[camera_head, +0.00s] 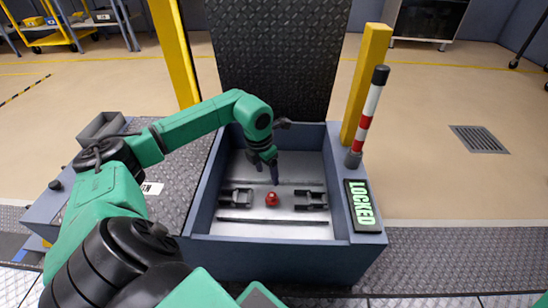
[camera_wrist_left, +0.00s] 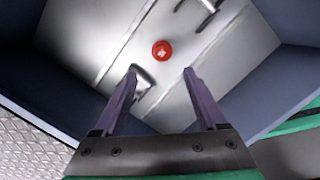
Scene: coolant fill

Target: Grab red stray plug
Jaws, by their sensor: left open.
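The red plug (camera_head: 271,199) sits on the grey floor of the open blue-grey bin (camera_head: 337,190), between two dark brackets. It also shows in the left wrist view (camera_wrist_left: 162,50), beyond the fingertips and roughly between their lines. My left gripper (camera_head: 274,172) is inside the bin, pointing down, above and a little behind the plug. In the wrist view its two purple-grey fingers (camera_wrist_left: 160,70) are apart with nothing between them. The plug is apart from the fingers. My right gripper is not in view; only a bit of green arm shows at the lower edge.
Two dark brackets, left (camera_head: 236,197) and right (camera_head: 311,200), flank the plug. The bin's walls surround it. Yellow posts and a dark plate (camera_head: 278,60) rise behind.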

